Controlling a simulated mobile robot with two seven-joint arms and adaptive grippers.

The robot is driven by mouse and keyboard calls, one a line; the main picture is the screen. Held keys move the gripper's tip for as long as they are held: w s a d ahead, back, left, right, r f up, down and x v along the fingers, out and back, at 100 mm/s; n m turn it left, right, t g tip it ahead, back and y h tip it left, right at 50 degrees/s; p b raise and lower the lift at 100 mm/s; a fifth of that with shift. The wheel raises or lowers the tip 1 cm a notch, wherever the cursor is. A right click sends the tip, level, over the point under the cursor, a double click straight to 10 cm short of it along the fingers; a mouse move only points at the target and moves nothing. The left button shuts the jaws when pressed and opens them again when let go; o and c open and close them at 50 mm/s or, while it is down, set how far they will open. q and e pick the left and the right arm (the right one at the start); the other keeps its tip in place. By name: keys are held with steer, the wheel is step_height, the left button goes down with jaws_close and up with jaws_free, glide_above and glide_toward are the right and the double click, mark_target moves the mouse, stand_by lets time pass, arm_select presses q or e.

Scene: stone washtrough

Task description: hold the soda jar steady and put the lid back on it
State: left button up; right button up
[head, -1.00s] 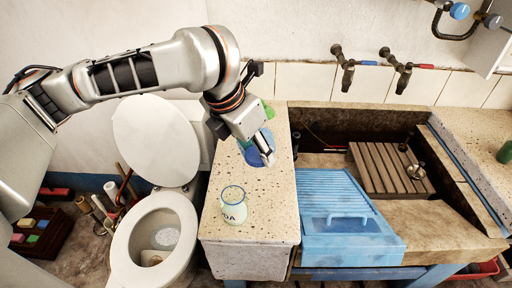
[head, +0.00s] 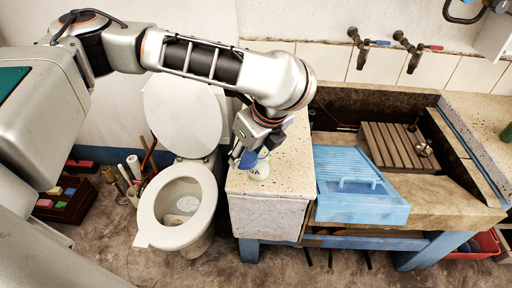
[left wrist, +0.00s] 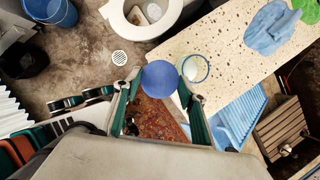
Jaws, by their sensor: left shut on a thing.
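The soda jar (head: 258,171) is a small, pale jar with dark letters on its front. It stands upright near the front left corner of the speckled stone counter. In the left wrist view the jar (left wrist: 195,68) shows a round, open top with no lid on it. My left gripper (head: 243,156) is shut on the round blue lid (head: 248,160), which is beside the jar's top, to its left. In the left wrist view the lid (left wrist: 160,79) lies between the fingertips, with the jar just to its right. My right gripper is not in view.
The speckled counter (head: 291,160) ends just left of the jar, beside a toilet (head: 180,205). A blue washboard (head: 355,185) and the stone trough are to the right. A blue cloth (left wrist: 270,28) and a green cloth (left wrist: 308,10) lie farther along the counter.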

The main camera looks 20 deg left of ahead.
arm_select(q)
steer(key=n+g, duration=0.1)
steer(key=n, duration=0.2)
steer(key=a+f+n+g, duration=0.1)
steer(key=n, duration=0.2)
steer(key=a+n+g, duration=0.1)
steer(key=n, duration=0.2)
steer(key=shift+s+a+f, duration=0.15)
steer(key=shift+a+f, duration=0.05)
steer(key=shift+f, duration=0.05)
steer(key=n, duration=0.1)
steer(key=n+g, duration=0.1)
steer(key=n, duration=0.1)
steer(key=shift+s+a+f+g, duration=0.1)
steer(key=shift+a+f+g, duration=0.1)
steer(key=shift+a+g, duration=0.15)
steer(key=n+h, duration=0.1)
steer(key=n, duration=0.3)
steer(key=a+n+g+h, duration=0.1)
steer(key=n, duration=0.3)
steer(key=a+f+n+g+h, duration=0.1)
steer(key=n+h, duration=0.1)
steer(key=n, duration=0.1)
steer(key=shift+s+a+n, duration=0.2)
steer(key=shift+n, duration=0.2)
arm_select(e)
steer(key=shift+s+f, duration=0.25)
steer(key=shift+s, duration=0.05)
